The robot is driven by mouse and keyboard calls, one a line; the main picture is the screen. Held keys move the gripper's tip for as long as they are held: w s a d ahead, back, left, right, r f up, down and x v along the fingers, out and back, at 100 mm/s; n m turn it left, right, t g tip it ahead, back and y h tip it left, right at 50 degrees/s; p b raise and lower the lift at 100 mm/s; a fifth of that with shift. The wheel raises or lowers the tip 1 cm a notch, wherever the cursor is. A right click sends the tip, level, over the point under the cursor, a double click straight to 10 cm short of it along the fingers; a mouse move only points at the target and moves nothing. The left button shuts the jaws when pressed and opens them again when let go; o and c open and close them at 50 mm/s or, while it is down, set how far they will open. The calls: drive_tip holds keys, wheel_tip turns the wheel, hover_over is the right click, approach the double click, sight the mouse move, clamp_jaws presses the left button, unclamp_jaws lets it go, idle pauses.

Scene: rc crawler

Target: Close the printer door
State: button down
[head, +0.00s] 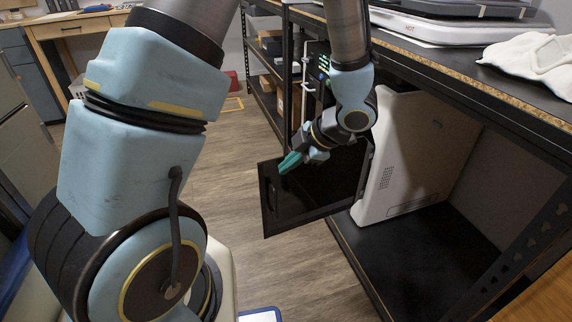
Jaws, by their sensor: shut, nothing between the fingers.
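The black door (315,203) stands swung open, out from the shelving and over the aisle floor. It is a flat dark panel with a small handle recess near its left edge. My gripper (290,162) has teal fingers, is shut and empty, and is at the door's upper left part. I cannot tell whether the fingers touch the door.
A white boxy machine (425,150) stands on the black lower shelf (420,262), right of the door. The worktop (450,62) above carries a white cloth (535,62) and flat equipment. Wood floor (222,180) is clear left of the door. Grey cabinets (20,130) line the left.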

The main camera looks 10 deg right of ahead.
sight(266, 168)
drive_tip(key=w+a+f, duration=0.1)
drive_tip(key=f, duration=0.1)
drive_tip(key=w+a+f+b, duration=0.1)
drive_tip(key=w, duration=0.1)
drive_tip(key=w+a+f, duration=0.2)
drive_tip(key=shift+w+f, duration=0.1)
drive_tip(key=shift+f, duration=0.25)
drive_tip(key=shift+w+a, duration=0.1)
drive_tip(key=shift+w, duration=0.6)
